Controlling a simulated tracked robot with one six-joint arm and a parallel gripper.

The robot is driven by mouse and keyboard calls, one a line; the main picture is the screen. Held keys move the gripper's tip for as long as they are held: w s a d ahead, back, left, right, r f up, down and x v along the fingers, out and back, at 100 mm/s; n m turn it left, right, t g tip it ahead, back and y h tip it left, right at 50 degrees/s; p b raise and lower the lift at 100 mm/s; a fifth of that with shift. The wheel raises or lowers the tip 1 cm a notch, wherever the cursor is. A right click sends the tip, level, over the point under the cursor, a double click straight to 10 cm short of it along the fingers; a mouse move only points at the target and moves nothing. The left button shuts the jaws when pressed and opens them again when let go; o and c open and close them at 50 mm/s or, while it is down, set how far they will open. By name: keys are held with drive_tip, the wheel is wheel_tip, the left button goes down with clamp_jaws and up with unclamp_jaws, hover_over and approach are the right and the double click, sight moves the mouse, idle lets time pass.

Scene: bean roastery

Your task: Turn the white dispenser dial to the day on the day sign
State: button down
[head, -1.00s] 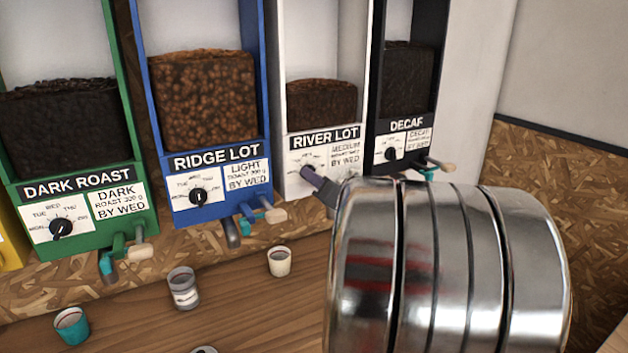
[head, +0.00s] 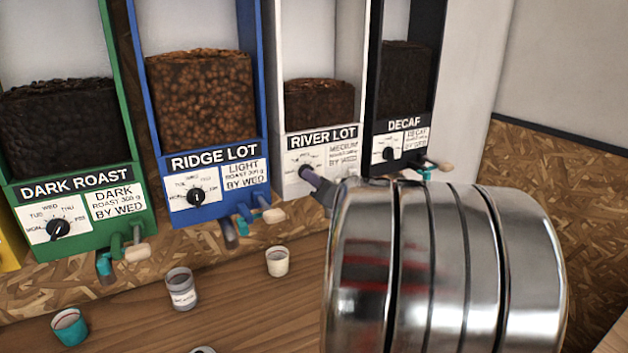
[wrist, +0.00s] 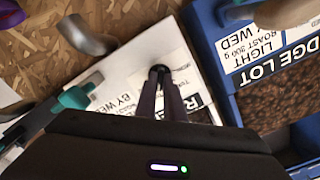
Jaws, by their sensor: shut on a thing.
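The white dispenser (head: 292,188), labelled River Lot, stands between the blue and black ones in the head view. Its dial (wrist: 160,69) is a small dark knob, mostly covered by my fingertips. My gripper (head: 306,171) reaches in from the right and is shut on this dial. In the wrist view my two purple-grey fingers (wrist: 161,76) come together at the knob on the white face. The dial's day marks are small and partly hidden, so I cannot tell where it points. No day sign shows in either view.
The green (head: 20,190), blue (head: 262,150) and black (head: 372,130) dispensers have their own dials. Spouts and levers stick out below them. A teal cup (head: 70,328), a grey labelled cup (head: 181,290) and a cream cup (head: 277,263) stand on the wooden counter (head: 235,310).

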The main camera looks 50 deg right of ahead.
drive_tip(key=shift+n, duration=0.3)
drive_tip(key=shift+f+n, duration=0.1)
drive_tip(key=shift+n, duration=7.3)
drive_tip(key=c, duration=1.9)
unclamp_jaws()
drive_tip(key=shift+o, duration=0.2)
drive_tip(key=shift+s, duration=0.2)
drive_tip(key=v, duration=1.3)
drive_tip(key=shift+s, duration=0.25)
